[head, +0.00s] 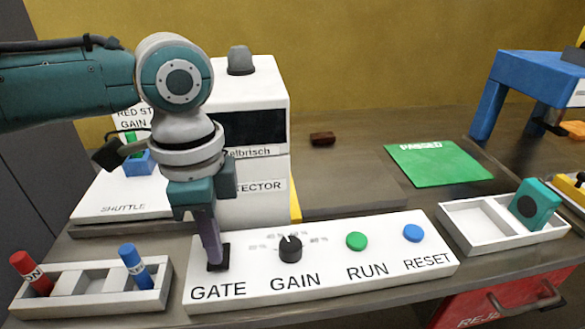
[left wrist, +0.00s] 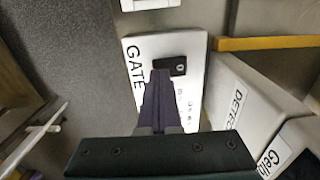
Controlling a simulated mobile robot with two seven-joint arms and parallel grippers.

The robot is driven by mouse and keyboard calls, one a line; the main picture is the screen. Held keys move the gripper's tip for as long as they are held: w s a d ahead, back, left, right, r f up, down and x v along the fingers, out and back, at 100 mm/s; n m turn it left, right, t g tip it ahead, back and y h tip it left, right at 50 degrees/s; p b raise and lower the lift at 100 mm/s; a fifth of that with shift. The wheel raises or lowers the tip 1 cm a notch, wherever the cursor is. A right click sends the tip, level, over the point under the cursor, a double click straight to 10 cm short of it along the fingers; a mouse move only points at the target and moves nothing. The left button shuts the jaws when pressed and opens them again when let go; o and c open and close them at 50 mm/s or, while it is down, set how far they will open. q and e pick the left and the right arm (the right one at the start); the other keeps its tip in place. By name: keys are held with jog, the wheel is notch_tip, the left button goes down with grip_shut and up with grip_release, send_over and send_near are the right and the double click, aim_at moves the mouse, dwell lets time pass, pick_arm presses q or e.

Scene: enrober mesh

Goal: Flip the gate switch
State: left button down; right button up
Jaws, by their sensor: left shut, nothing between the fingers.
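The white control panel (head: 325,283) lies on the table, marked GATE, GAIN, RUN and RESET. The gate switch (head: 226,262) is a small black piece at the panel's left end, above the word GATE. My left gripper (head: 215,262) points down at it, its shut fingers empty and partly hiding the switch. In the left wrist view the fingertips (left wrist: 160,73) overlap the edge of the black switch plate (left wrist: 178,65). I cannot tell whether they touch it or which way the switch is set. My right gripper is not in view.
On the panel are a black gain knob (head: 290,249), a green button (head: 357,241) and a blue button (head: 413,233). The white detector housing (head: 272,100) stands behind. White trays flank the panel: left (head: 95,287) with red and blue cylinders, right (head: 478,222) with a teal block.

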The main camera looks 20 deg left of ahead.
pick_arm(q)
jog(key=shift+f+b, duration=0.3)
jog(key=shift+f, duration=0.35)
jog(key=shift+r, duration=0.1)
notch_tip(320, 180, up, 7)
jog(key=p, duration=0.8)
dwell(0.5)
